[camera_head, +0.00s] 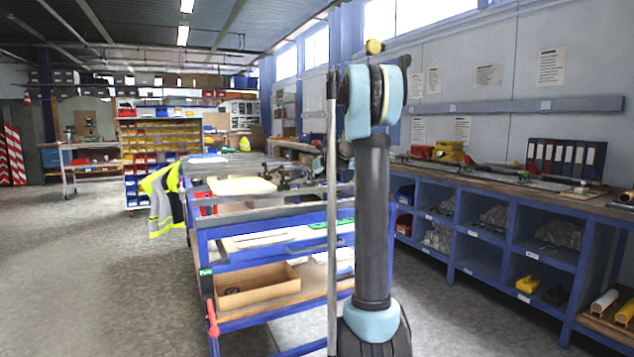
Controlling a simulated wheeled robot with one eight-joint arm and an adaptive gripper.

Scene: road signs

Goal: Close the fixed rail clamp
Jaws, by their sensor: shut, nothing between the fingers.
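I cannot pick out the fixed rail clamp with certainty. Dark fittings (291,179) lie among metal bars on top of the blue workbench (203,245), partly hidden by my arm, and are too small to tell apart. My upright arm with light-blue joints fills the centre right of the view. My gripper cannot be made out; the arm hides the area behind it.
A vertical grey pole (332,215) stands just left of my arm. A cardboard box (257,287) sits on the bench's lower shelf. A hi-vis jacket (165,203) hangs at the bench's left. Blue shelving (456,246) runs along the right wall. The left floor is clear.

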